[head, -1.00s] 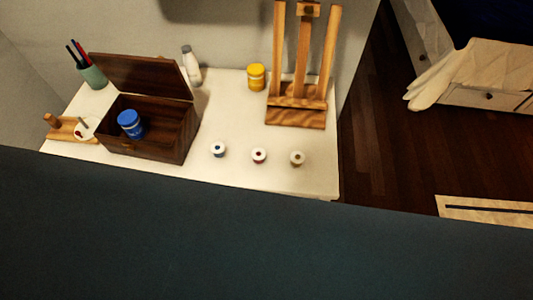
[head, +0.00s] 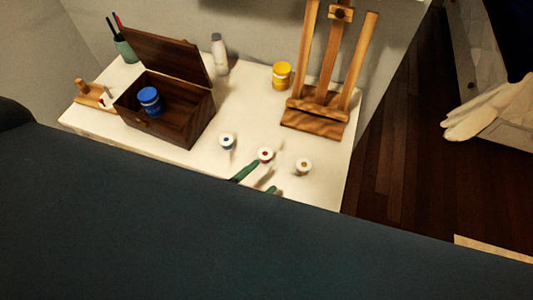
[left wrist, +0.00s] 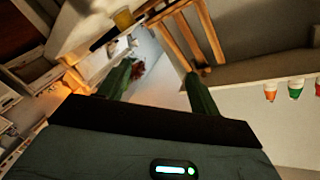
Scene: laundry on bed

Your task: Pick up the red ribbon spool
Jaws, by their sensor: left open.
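The red ribbon spool (head: 265,155), white-rimmed with a red centre, stands on the white table between a blue-centred spool (head: 227,142) and a brownish one (head: 303,167). My left gripper (head: 264,176) is open, its green fingers just in front of the red spool. In the left wrist view, the open fingers (left wrist: 160,68) point over the tabletop, and a dark red shape beside one finger may be the red spool; I cannot tell if they touch. Most of the left gripper is hidden in the head view. My right gripper is not in view.
On the white table (head: 330,190), an open wooden box (head: 190,125) holds a blue jar (head: 150,100). A yellow jar (head: 282,75), a pale bottle (head: 219,54) and a wooden easel (head: 315,118) stand behind the spools. The table's right edge drops to a dark floor.

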